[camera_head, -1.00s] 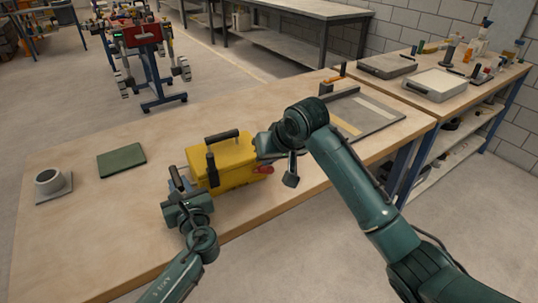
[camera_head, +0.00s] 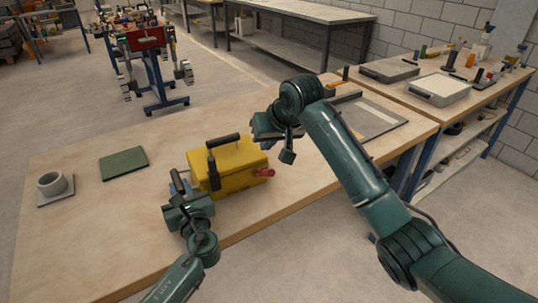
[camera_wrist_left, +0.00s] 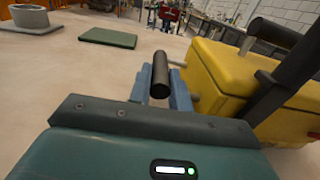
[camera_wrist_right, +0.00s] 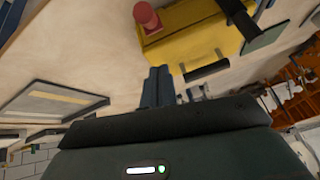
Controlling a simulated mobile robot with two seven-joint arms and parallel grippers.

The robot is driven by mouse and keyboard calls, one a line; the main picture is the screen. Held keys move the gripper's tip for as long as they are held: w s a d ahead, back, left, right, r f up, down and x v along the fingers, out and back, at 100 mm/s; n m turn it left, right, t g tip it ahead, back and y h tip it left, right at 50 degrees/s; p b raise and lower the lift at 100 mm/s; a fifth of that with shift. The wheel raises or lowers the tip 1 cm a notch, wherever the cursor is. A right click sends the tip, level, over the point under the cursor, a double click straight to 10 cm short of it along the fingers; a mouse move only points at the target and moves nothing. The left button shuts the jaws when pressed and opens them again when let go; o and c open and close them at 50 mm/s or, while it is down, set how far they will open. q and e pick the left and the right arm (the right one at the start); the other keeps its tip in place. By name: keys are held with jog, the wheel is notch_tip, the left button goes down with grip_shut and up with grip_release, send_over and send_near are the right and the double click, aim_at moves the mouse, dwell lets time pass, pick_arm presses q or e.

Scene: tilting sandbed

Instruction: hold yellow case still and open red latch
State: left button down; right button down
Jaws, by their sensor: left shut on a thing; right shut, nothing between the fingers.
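The yellow case (camera_head: 238,160) stands on the wooden table with a black handle on top. The red latch (camera_head: 265,172) sticks out from its right end; it also shows in the right wrist view (camera_wrist_right: 147,17). My left gripper (camera_head: 178,183) is at the case's left end. In the left wrist view its blue fingers are shut on a black side handle (camera_wrist_left: 160,75) beside the case. My right gripper (camera_wrist_right: 158,82) is shut and empty, above and behind the right end of the case, apart from the red latch.
A green mat (camera_head: 123,162) and a grey ring-shaped part (camera_head: 53,185) lie on the left of the table (camera_head: 90,235). A grey tray (camera_head: 375,118) lies at the right. A side bench (camera_head: 470,100) with cases and bottles stands further right. Table around the latch is clear.

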pick_arm(q)
jog(key=shift+d, duration=0.1)
pick_arm(e)
jog(key=v, duration=0.9)
jog(key=shift+s+d, duration=0.2)
jog(key=shift+s, duration=0.2)
pick_arm(q)
jog(key=c, duration=1.2)
grip_release()
